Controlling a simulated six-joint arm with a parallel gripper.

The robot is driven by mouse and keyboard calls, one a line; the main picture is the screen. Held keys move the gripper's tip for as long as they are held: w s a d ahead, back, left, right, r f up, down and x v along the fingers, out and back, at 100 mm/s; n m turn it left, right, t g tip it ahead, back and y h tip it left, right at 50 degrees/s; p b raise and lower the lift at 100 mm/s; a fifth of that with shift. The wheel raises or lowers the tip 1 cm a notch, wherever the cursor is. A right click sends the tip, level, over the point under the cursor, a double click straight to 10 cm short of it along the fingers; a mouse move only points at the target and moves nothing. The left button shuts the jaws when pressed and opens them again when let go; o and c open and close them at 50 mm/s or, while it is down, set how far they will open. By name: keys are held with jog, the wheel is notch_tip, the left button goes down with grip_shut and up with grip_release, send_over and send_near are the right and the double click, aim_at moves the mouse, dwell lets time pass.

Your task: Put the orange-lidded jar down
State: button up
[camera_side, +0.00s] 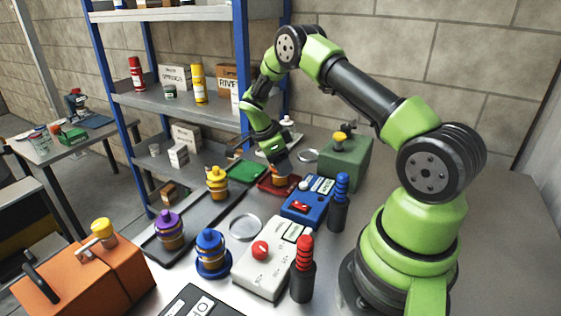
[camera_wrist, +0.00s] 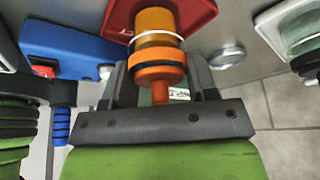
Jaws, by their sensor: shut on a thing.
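The orange-lidded jar (camera_wrist: 158,55) is between the two fingers of my gripper (camera_wrist: 160,85) in the wrist view. Its amber body has a white ring, and its orange lid with a knob faces my wrist. In the side view my gripper (camera_side: 279,168) points down over a red tray (camera_side: 266,187), with the jar (camera_side: 280,179) under it, partly hidden. The red tray (camera_wrist: 203,10) also shows right behind the jar's base in the wrist view. I cannot tell whether the base touches it.
A blue device (camera_side: 306,207) stands close in front of the red tray. A green tray (camera_side: 247,172) lies to its left, and a green can (camera_side: 345,160) stands to its right. Yellow (camera_side: 217,184), purple (camera_side: 169,230) and blue-lidded (camera_side: 210,251) jars stand nearer the camera.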

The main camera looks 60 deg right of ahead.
jog(key=o, duration=1)
jog(key=shift+f, duration=0.1)
